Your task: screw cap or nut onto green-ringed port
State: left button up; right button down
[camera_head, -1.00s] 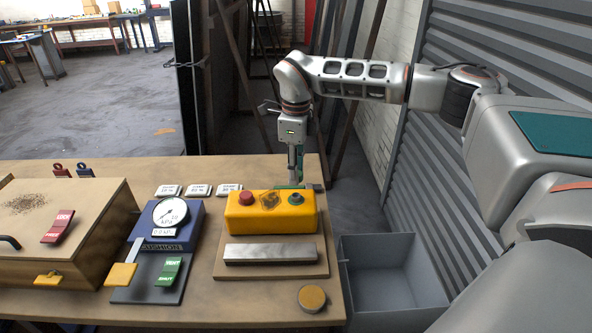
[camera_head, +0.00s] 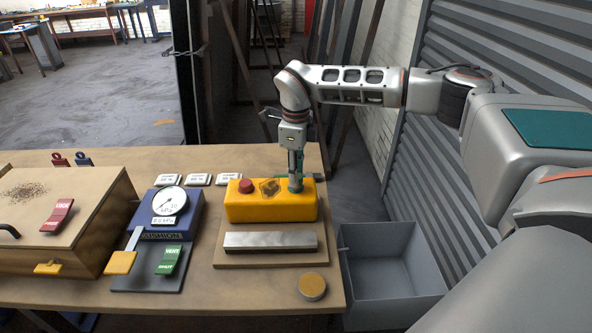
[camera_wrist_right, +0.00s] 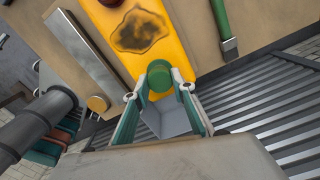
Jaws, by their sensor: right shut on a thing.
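A yellow box (camera_head: 262,208) stands on a wooden base on the bench, with a red button (camera_head: 246,186) at its left end. My right gripper (camera_head: 296,187) points down over the box's right end and hides most of the port there. In the right wrist view its teal fingers (camera_wrist_right: 158,90) stand on both sides of a green round piece (camera_wrist_right: 158,75) on the yellow surface and are shut on it. Whether this piece is a loose cap or part of the port I cannot tell. My left gripper is not in view.
A grey metal bar (camera_head: 270,241) lies in front of the box. A round tan-topped piece (camera_head: 312,286) sits near the bench's front edge. A gauge stand (camera_head: 184,225) is left of the box. A grey open bin (camera_head: 386,262) stands right of the bench.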

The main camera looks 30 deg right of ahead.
dwell(0.3)
jog(key=shift+p, duration=0.45)
jog(key=shift+f, duration=0.8)
dwell(0.4)
